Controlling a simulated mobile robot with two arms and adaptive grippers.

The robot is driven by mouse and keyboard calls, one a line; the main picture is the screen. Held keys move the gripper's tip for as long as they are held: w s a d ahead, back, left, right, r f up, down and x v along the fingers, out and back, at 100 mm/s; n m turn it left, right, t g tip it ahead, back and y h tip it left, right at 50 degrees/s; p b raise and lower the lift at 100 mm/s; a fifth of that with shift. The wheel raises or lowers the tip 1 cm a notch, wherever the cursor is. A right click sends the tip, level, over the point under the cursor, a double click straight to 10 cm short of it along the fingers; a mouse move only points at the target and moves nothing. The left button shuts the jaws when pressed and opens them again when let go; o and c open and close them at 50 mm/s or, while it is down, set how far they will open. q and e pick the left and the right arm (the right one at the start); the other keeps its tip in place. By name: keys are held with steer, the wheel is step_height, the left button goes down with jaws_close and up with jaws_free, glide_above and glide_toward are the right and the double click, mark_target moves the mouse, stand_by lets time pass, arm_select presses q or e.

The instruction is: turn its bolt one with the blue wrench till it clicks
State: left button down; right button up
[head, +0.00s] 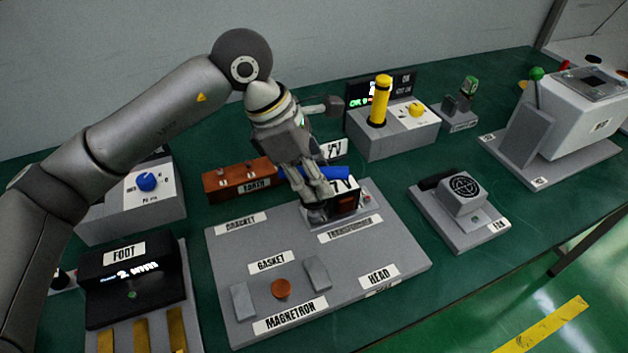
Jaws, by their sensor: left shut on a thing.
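My left gripper (316,198) reaches down over the back of the grey baseplate (235,262). It is shut, with a blue bar (327,173), which looks like the blue wrench, showing beside its fingers. The fingers hide the wrench's head and how it meets any bolt. A dark block (345,200) with a pale labelled top stands next to the fingers, behind the TRANSFORMER label (350,229). Bolt one cannot be made out. My right gripper is not in view.
The plate also bears an orange-brown knob (281,290) and grey blocks. A brown rack (238,180) is behind it. A box with a yellow cylinder (379,101) stands at the back, a grey fan unit (462,193) at right. A black FOOT unit (128,285) is at left.

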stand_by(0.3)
arm_select(q)
steer(key=shift+f+n+t+b, duration=0.1)
steer(key=shift+n+t+b, duration=0.3)
steer(key=shift+n+b, duration=0.6)
steer(key=shift+a+n+t+b, duration=0.1)
steer(key=shift+n+t+b, duration=0.2)
steer(key=shift+n, duration=0.4)
steer(key=shift+n+b, duration=0.3)
steer(key=shift+n, duration=0.2)
